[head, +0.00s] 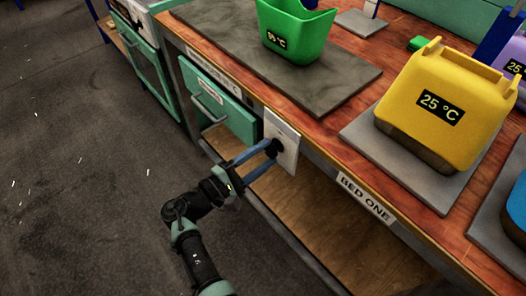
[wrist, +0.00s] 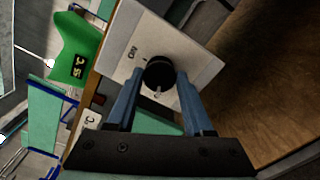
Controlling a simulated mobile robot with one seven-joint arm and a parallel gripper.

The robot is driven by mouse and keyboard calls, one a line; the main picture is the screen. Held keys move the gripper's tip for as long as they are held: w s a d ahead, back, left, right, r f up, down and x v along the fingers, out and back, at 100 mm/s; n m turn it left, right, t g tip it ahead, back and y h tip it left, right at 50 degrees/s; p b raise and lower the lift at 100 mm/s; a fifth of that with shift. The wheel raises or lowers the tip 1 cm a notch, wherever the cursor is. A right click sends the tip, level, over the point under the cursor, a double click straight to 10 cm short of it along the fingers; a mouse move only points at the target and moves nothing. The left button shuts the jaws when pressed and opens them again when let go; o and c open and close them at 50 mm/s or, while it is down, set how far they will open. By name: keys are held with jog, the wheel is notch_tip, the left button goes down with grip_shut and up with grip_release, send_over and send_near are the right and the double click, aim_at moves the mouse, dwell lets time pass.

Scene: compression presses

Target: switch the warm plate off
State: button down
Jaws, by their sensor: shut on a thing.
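A black round knob (head: 275,146) sits on a pale switch panel (head: 291,145) on the bench front. In the wrist view the knob (wrist: 158,72) is in the middle of the panel (wrist: 200,62), with an "ON" label (wrist: 132,52) at its upper left. A small pale mark below the knob is too small to read. My gripper (head: 271,154) reaches the panel from the left. Its blue fingers (wrist: 158,80) are shut on the knob, one on each side. No thing in view is labelled as the warm plate.
A green container (head: 295,35) stands on a dark slab (head: 335,92) above the panel. A yellow container (head: 445,90) marked 25 °C stands on a grey plate (head: 365,140). A green drawer (head: 218,108) is left of the panel; an open shelf (head: 330,230) lies below.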

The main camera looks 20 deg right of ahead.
jog(key=shift+n, duration=0.4)
jog(key=shift+c, duration=1.5)
grip_release()
jog(key=v, duration=1.3)
jog(key=shift+p, duration=0.4)
